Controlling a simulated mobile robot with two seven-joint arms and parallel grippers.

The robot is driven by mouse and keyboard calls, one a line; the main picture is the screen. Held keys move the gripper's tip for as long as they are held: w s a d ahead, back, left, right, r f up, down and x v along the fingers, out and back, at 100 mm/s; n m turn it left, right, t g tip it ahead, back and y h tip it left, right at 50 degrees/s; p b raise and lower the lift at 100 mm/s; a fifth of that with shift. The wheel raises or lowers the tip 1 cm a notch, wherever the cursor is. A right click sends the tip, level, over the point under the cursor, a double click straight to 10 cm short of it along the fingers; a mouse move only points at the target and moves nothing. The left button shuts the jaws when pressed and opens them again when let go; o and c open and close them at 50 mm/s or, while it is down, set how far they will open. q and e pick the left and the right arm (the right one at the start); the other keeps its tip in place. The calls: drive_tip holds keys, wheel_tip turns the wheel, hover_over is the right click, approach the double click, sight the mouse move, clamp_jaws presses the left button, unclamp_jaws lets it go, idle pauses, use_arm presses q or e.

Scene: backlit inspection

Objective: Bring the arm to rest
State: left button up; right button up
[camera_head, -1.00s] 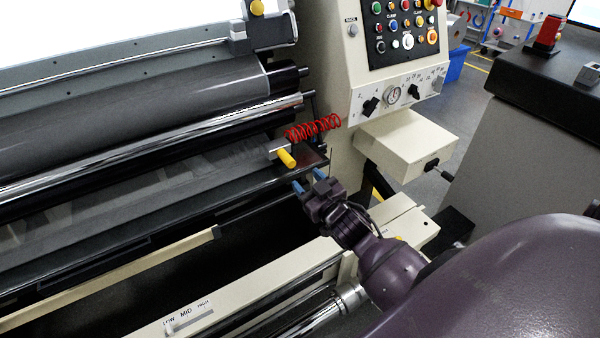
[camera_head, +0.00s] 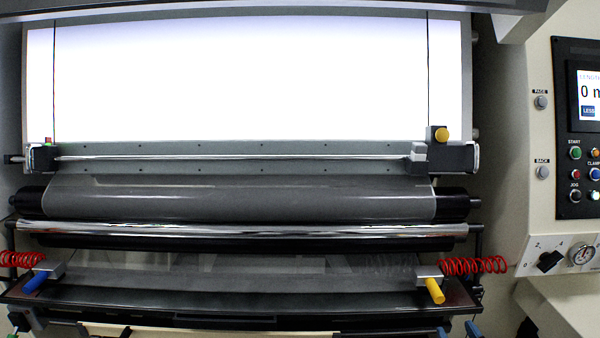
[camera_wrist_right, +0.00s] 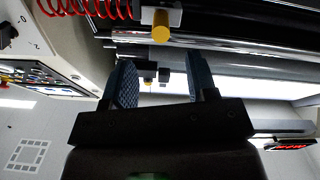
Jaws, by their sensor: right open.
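My right gripper (camera_head: 458,330) shows only as two blue fingertips at the bottom edge of the head view, right of centre. They are apart, below the yellow handle (camera_head: 435,291) at the right end of the lower bar. In the right wrist view my gripper (camera_wrist_right: 160,68) is open, with nothing between its blue fingers. The yellow handle (camera_wrist_right: 161,26) shows beyond the fingertips there, apart from them. The rest of my right arm is hidden below the head view. My left gripper is not in view.
A lit white panel (camera_head: 240,80) stands behind dark rollers (camera_head: 240,198). Red coiled hoses (camera_head: 474,265) hang at both ends, and a blue handle (camera_head: 36,281) is at the left. The control panel (camera_head: 577,150) juts out at the right.

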drive_tip(key=s+a+f+g, duration=0.3)
drive_tip(key=s+f, duration=0.4)
drive_tip(key=s, duration=0.2)
drive_tip(key=s+a+f+m+g+y, duration=0.1)
drive_tip(key=s+a+f+g, duration=0.2)
drive_tip(key=s+f, duration=0.5)
drive_tip(key=s+a, duration=0.1)
drive_tip(key=s, duration=0.1)
drive_tip(key=shift+s+a+f, duration=0.15)
drive_tip(key=shift+s+f, duration=0.1)
drive_tip(key=shift+s, duration=0.05)
idle(0.7)
